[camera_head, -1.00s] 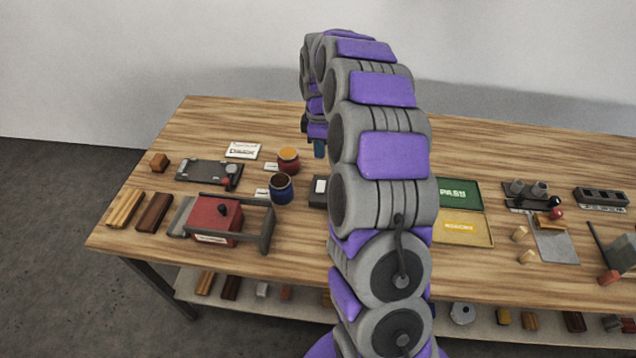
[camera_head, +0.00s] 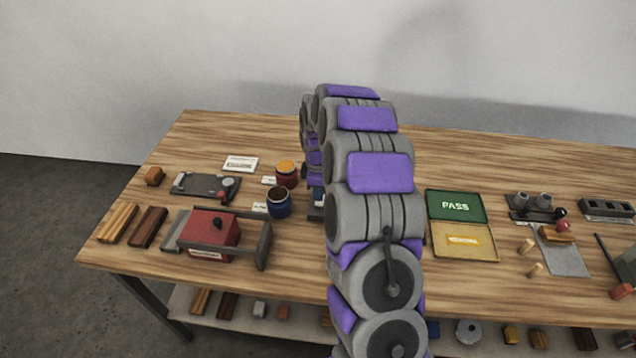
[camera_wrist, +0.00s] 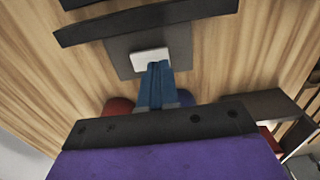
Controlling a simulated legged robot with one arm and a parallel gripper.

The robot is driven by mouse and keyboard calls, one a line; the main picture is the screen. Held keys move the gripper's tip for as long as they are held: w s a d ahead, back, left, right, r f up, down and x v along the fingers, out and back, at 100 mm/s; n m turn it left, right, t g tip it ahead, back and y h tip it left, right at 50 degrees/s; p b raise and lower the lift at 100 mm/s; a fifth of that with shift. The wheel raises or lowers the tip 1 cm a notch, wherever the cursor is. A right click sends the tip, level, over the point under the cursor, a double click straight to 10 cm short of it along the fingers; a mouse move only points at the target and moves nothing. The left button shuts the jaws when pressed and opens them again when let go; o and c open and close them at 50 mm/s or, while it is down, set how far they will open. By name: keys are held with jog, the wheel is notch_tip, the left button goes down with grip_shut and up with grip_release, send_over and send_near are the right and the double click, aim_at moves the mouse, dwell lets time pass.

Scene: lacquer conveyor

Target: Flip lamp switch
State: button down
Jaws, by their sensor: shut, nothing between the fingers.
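In the wrist view, a small white rocker-like piece (camera_wrist: 146,60) sits on a dark square plate (camera_wrist: 182,48) on the wooden table; it looks like the lamp switch. My gripper (camera_wrist: 160,68) has its blue fingers together, with nothing between them. The fingertips overlap the lower right edge of the white piece in this view; I cannot tell whether they touch it. In the head view, my gripper (camera_head: 316,196) is low over the table, just right of the blue pot, and my arm hides most of the switch.
A blue pot (camera_head: 279,204) and a red pot (camera_head: 286,174) stand close left of my gripper. A red box in a grey frame (camera_head: 208,232) is nearer the front. Green PASS (camera_head: 456,206) and yellow (camera_head: 464,241) trays lie right of my arm. Dark bars (camera_wrist: 150,20) lie beyond the plate.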

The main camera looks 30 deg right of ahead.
jog(key=shift+f, duration=0.75)
jog(key=shift+w+d+r, duration=0.1)
jog(key=shift+w, duration=0.05)
jog(key=shift+w+d+r+p, duration=0.15)
jog(key=shift+w+d+p, duration=0.25)
jog(key=shift+w, duration=0.1)
